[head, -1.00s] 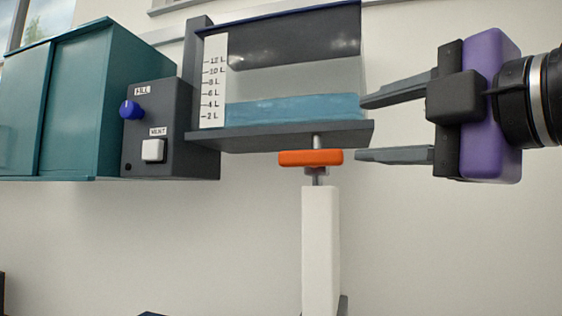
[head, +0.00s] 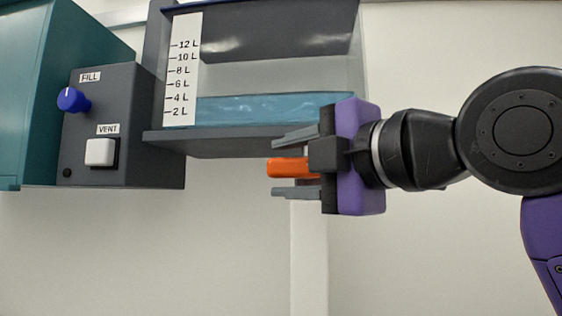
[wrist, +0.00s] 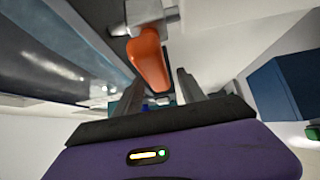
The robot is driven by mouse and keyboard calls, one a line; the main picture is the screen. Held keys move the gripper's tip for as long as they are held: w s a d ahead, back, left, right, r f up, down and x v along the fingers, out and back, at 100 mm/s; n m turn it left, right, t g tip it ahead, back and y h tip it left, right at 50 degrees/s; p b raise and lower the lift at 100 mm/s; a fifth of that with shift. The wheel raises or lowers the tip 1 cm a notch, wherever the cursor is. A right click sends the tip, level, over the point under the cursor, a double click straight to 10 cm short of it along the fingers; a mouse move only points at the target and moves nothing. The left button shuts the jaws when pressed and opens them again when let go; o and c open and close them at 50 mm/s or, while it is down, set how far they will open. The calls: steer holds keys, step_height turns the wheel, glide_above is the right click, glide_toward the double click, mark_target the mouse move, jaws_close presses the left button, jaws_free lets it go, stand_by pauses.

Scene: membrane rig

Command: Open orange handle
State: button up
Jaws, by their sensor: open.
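The orange handle (head: 288,168) sits under the tank at the top of the white column. In the head view my gripper (head: 296,166) is open, with one finger above the handle and the other below it. The gripper body hides the handle's right part. In the wrist view the orange handle (wrist: 150,57) runs down from a grey metal fitting (wrist: 145,18) towards the gap between my fingers (wrist: 158,95). I cannot tell whether a finger touches it.
The clear tank (head: 270,75) with a litre scale (head: 183,75) holds blue liquid (head: 265,108) just above my gripper. A dark control box (head: 120,150) with a blue FILL knob (head: 73,99) and white VENT button (head: 100,152) stands left. The white column (head: 309,255) is below.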

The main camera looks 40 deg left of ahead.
steer(key=shift+x, duration=0.8)
steer(key=shift+d, duration=0.1)
jaws_close()
